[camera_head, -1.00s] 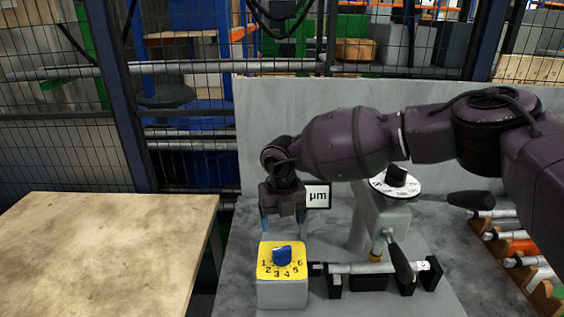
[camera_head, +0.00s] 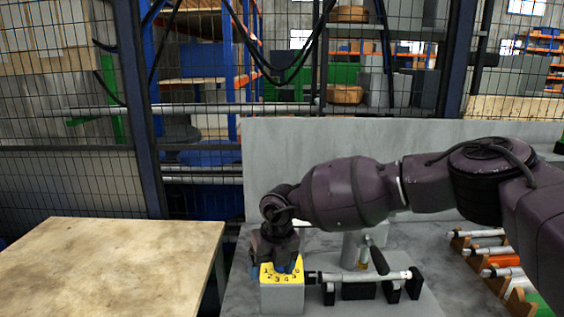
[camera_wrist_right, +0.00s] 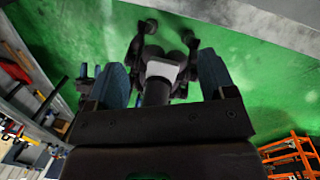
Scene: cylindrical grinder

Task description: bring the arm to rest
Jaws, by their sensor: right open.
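My right arm reaches in from the right in the head view. I cannot tell whether the fingers touch the knob. In the right wrist view the two bluish fingers of the right gripper (camera_wrist_right: 163,66) stand apart, with dark machinery showing between and beyond them. No held object can be made out. My left gripper is in neither view.
A grey panel (camera_head: 300,150) stands behind. A bare wooden table (camera_head: 110,262) is at left, with wire fencing behind.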

